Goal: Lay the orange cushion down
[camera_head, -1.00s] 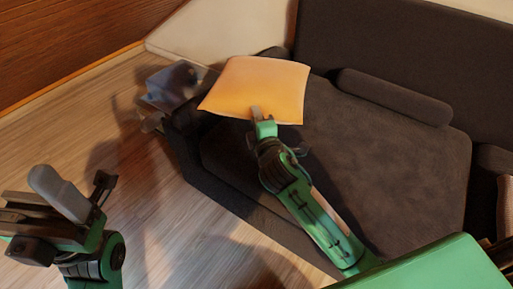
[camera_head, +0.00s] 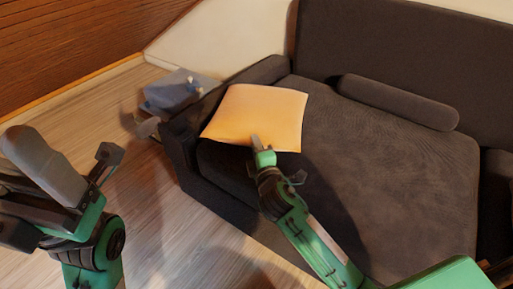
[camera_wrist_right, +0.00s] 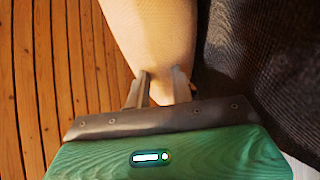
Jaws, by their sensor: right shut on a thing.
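The orange cushion (camera_head: 262,112) is over the left end of the dark sofa, near its armrest, in the head view. My right gripper (camera_head: 257,145) is shut on the cushion's near edge. The right wrist view shows the cushion (camera_wrist_right: 152,40) running away from between the two fingers (camera_wrist_right: 160,90). I cannot tell whether its underside touches the seat. My left gripper (camera_head: 60,180) is at the left, over the floor and away from the cushion. A grey rounded shape shows at it, and its jaw state is unclear.
The dark sofa (camera_head: 370,160) has free seat room right of the cushion. A dark bolster (camera_head: 398,101) lies along its backrest. A blue-grey item (camera_head: 180,90) is on the floor beyond the left armrest. Wooden floor is open at the left.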

